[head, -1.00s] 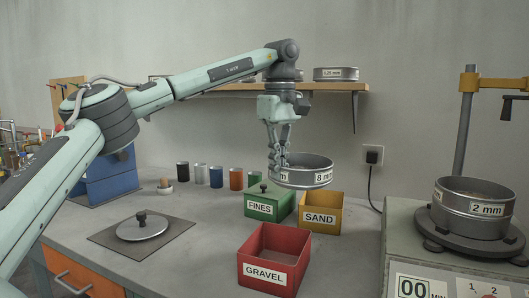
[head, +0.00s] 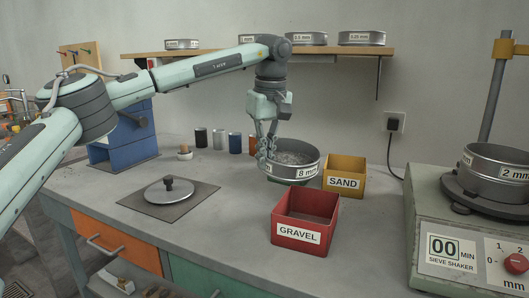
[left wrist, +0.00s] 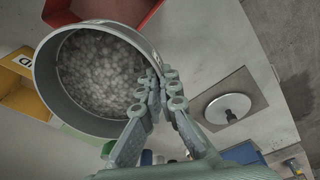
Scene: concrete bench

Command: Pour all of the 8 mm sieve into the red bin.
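The 8 mm sieve (head: 308,172) is a round metal pan held in the air, roughly level. Grey stones (left wrist: 103,68) cover its bottom in the left wrist view. My left gripper (head: 265,150) is shut on the sieve's rim; its fingers (left wrist: 158,98) also show there in the left wrist view. The red bin (head: 299,237), labelled GRAVEL, stands on the bench nearer the camera than the sieve. Its visible inside looks empty, and part of it shows at the top of the left wrist view (left wrist: 150,12). My right gripper is not in view.
The yellow SAND bin (head: 343,183) stands behind and right of the red bin. A green bin (left wrist: 82,135) is mostly hidden by the sieve. The sieve shaker (head: 470,235) with a 2 mm sieve is at right. A lid (head: 168,192) lies on a mat at left.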

